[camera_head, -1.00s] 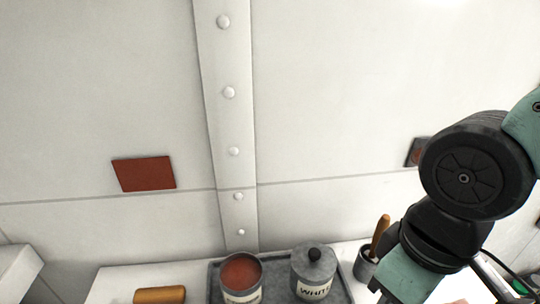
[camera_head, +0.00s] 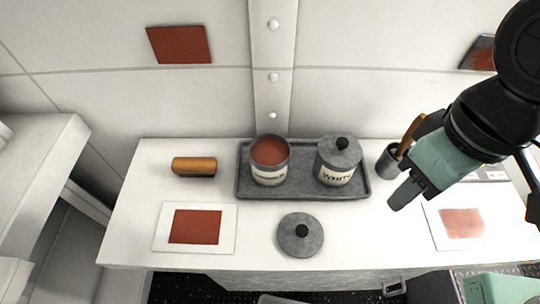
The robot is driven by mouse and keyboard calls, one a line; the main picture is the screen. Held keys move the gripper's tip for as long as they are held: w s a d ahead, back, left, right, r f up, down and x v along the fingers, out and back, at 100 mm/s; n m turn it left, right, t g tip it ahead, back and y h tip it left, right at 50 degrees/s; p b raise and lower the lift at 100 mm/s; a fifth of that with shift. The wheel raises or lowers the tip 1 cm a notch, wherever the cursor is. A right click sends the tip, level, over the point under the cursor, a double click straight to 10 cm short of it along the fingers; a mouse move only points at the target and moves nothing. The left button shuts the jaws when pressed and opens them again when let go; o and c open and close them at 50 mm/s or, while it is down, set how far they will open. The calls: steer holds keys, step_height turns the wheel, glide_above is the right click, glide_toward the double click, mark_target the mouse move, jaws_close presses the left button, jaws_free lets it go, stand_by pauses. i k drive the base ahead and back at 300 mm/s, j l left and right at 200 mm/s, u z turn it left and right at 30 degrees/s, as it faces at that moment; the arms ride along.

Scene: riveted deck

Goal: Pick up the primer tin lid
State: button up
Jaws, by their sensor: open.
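A round grey lid with a black knob (camera_head: 313,247) lies flat on the white bench, in front of the tray. An open tin of red-brown paint (camera_head: 269,177) stands on the tray without a lid; its label is hard to read. A second tin labelled WHITE (camera_head: 337,178) stands beside it with its own knobbed lid on. My gripper (camera_head: 402,193) is over the right part of the bench, to the right of the loose lid and apart from it. It is open with nothing seen in it.
The grey tray (camera_head: 300,194) is at the back of the bench (camera_head: 262,255). A brush pot (camera_head: 388,162) stands close behind my gripper. A wooden-backed block (camera_head: 194,166) and a red sample card (camera_head: 195,227) are at left, another card (camera_head: 461,222) at right. Bare bench surrounds the lid.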

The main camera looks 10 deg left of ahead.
mark_target(300, 235)
steer(key=i+u, duration=0.1)
steer(key=u, duration=0.8)
steer(key=j, duration=0.1)
